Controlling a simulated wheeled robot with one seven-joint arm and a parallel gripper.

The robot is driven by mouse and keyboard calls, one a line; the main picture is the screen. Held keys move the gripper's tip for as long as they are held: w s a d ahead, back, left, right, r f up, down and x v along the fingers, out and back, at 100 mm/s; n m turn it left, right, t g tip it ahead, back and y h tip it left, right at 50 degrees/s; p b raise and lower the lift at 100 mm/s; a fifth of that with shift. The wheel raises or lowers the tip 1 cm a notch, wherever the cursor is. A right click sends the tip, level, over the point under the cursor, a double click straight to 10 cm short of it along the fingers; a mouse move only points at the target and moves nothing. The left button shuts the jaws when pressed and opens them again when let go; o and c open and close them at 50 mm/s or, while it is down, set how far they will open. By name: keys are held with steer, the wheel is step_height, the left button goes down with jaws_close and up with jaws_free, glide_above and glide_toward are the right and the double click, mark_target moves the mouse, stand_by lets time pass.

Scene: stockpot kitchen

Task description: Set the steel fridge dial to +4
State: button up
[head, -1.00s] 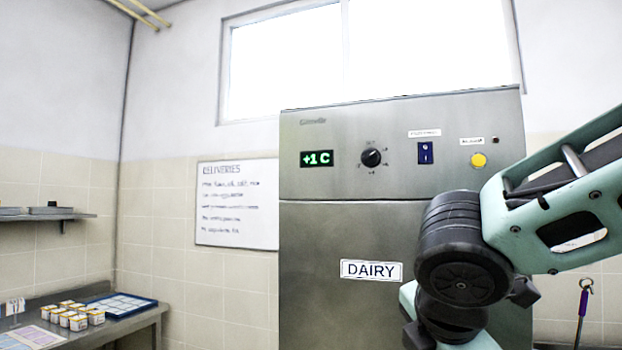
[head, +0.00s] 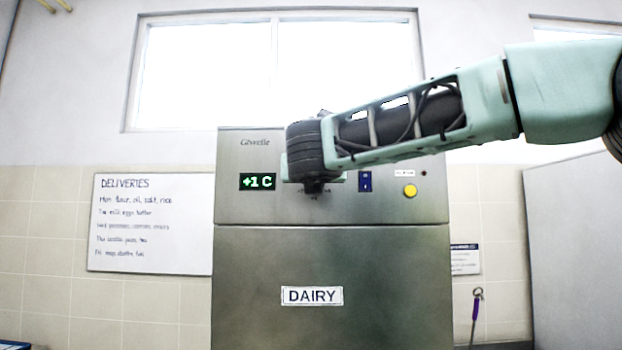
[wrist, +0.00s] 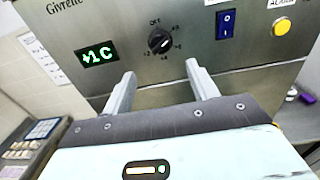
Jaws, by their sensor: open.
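The steel fridge (head: 330,255) carries a DAIRY label, and its green display (head: 257,181) reads +1 C. The black round dial (wrist: 160,41) shows on the control panel in the wrist view, with OFF above it and small number marks around it. The exact mark its pointer faces is too small to tell. In the head view my arm hides the dial. My gripper (wrist: 160,92) is open and empty, its two fingers pointing at the panel. The dial appears between and beyond the fingertips, with no contact visible.
A blue rocker switch (head: 365,181) and a yellow button (head: 410,191) sit right of the dial. A deliveries whiteboard (head: 150,223) hangs on the wall to the left. A counter with small tubs (wrist: 22,150) shows at lower left in the wrist view.

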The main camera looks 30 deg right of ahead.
steer(key=p+x, duration=0.3)
steer(key=x, duration=0.8)
steer(key=shift+d, duration=0.15)
steer(key=c, duration=1)
